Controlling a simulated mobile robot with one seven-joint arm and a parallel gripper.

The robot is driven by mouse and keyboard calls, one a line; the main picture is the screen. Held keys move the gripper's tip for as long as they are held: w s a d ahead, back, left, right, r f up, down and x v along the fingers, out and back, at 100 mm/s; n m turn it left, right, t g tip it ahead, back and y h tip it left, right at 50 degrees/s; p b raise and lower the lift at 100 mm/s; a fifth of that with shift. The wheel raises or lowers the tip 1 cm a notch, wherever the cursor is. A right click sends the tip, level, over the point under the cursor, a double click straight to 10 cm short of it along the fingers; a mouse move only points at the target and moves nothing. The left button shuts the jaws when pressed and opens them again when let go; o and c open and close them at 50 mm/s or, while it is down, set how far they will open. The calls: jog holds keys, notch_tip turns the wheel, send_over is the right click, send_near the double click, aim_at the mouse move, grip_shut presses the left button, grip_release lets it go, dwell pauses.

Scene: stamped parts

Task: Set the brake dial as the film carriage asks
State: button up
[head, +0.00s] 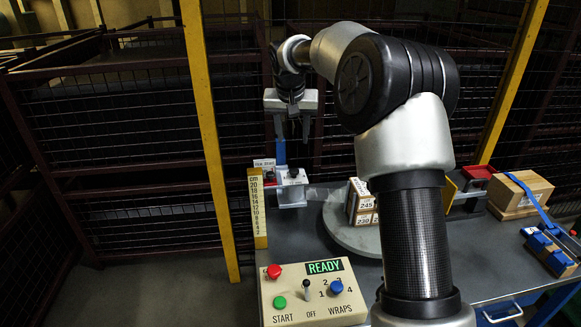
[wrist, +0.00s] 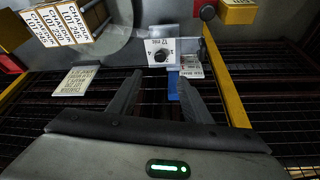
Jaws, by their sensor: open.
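The brake dial is a black knob (wrist: 161,56) on a white plate with small numbers and text that looks like "12 mic". In the head view the knob (head: 293,172) sits on top of a small pale carriage block (head: 291,192) beside the ruler. I cannot read the knob's setting surely. My gripper (head: 294,137) hangs above the block, fingers down, open and empty. In the wrist view the open fingers (wrist: 160,82) point toward the dial plate, apart from it. A small printed label (wrist: 191,68) lies beside the plate; its text is too small to read.
A control box (head: 313,292) with a green READY display stands in front. A yellow cm ruler (head: 258,208) stands left of the carriage. A round turntable (head: 345,232) bears labelled cartons (head: 361,203). A strapped box (head: 521,191) and blue tool (head: 551,250) lie right. Yellow posts and mesh stand behind.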

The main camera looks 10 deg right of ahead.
aim_at(294, 170)
jog(key=b+x, duration=0.1)
jog(key=x, duration=1.4)
jog(key=shift+w+f, duration=0.15)
jog(key=shift+f, duration=0.25)
jog(key=c, duration=1.1)
jog(key=shift+o, duration=0.2)
